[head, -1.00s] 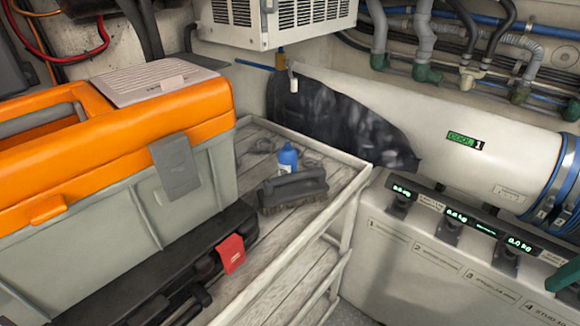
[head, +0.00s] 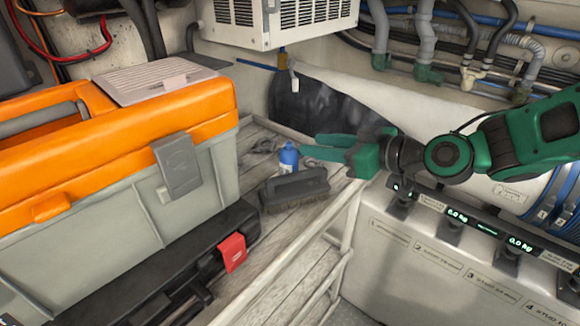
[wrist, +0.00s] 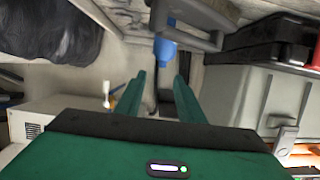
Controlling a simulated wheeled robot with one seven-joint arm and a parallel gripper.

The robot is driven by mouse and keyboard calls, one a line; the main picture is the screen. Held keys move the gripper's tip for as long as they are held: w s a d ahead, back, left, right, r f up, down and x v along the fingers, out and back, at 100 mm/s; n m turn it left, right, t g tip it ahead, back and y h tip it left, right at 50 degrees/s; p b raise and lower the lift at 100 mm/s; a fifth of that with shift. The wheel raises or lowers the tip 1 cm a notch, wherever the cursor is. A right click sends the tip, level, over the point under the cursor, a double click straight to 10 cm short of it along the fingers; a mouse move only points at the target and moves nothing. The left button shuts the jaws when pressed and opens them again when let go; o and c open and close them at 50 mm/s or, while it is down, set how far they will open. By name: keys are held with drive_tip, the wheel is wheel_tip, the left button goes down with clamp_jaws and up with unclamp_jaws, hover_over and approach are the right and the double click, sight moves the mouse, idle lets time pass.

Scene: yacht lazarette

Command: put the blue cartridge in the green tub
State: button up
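The blue cartridge (head: 289,158) stands upright on the grey slatted shelf, just behind a dark brush. It also shows in the wrist view (wrist: 165,47), just ahead of the fingertips and in line with the gap between them. My green gripper (head: 309,145) reaches in from the right, its fingertips close to the right side of the cartridge. In the wrist view my gripper (wrist: 160,73) is open, with nothing between the fingers. I see no green tub in these frames.
The dark brush (head: 293,187) lies right in front of the cartridge. A large orange and grey toolbox (head: 110,180) on a black case (head: 170,270) fills the left. A white vented unit (head: 285,22) hangs above. The slatted shelf (head: 285,255) is bare in front.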

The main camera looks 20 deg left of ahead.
sight(295, 153)
drive_tip(key=shift+f+x, duration=0.15)
drive_tip(key=shift+x, duration=1.7)
drive_tip(key=shift+f+x, duration=0.2)
drive_tip(key=shift+x, duration=1.65)
drive_tip(key=shift+s+d, duration=0.1)
clamp_jaws()
